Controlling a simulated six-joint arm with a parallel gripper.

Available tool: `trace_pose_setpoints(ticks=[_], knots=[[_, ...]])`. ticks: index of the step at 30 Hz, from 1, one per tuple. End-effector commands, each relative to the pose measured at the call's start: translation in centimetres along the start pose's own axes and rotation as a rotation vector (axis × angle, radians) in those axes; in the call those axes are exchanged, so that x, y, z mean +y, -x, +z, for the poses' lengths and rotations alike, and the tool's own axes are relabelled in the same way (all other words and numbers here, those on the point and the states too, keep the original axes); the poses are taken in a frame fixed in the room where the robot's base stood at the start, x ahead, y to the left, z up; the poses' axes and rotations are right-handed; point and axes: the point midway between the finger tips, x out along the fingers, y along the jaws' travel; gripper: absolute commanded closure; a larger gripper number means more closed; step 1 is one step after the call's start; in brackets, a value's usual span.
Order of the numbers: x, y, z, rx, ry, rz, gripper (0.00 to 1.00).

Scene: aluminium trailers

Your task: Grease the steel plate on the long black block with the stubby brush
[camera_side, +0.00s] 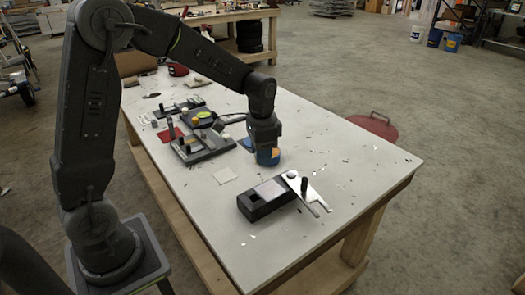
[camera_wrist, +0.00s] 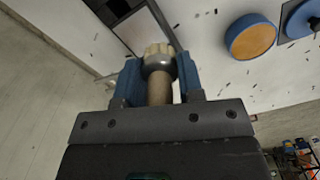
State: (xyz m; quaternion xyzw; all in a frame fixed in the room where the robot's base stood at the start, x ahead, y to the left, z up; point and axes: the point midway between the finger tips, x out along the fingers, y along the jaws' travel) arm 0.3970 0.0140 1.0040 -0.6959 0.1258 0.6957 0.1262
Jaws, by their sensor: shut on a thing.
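My gripper (camera_wrist: 158,80) is shut on the stubby brush (camera_wrist: 158,62), blue fingers either side of its grey collar. Its pale bristles point away from the wrist camera. In the side view my gripper (camera_side: 264,142) is above the table beyond the long black block (camera_side: 258,208); the brush cannot be made out there. The steel plate (camera_side: 269,189) lies on top of the block, with block (camera_wrist: 115,7) and plate (camera_wrist: 138,34) at the top of the wrist view, ahead of the bristles. A round blue tin with an orange-brown inside (camera_wrist: 250,37) stands to the right, apart from the brush.
A blue disc (camera_wrist: 302,18), perhaps the tin's lid, lies right of the tin. A silver notched plate with a dark post (camera_side: 305,187) adjoins the block. Dark fixtures (camera_side: 205,148) stand farther back. Metal chips are scattered about; the table's front-right area is mostly free.

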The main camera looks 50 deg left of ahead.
Motion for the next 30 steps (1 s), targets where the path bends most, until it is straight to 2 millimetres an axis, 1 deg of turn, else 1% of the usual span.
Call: trace_pose_setpoints(ticks=[20, 23, 30], knots=[[0.0, -6.1, 0.1, -0.003, 0.0, 0.002, 0.89], [0.1, -7.3, 0.1, -0.004, 0.0, 0.002, 0.89], [2.2, -7.4, -0.8, 0.0, -0.003, 0.0, 0.89]])
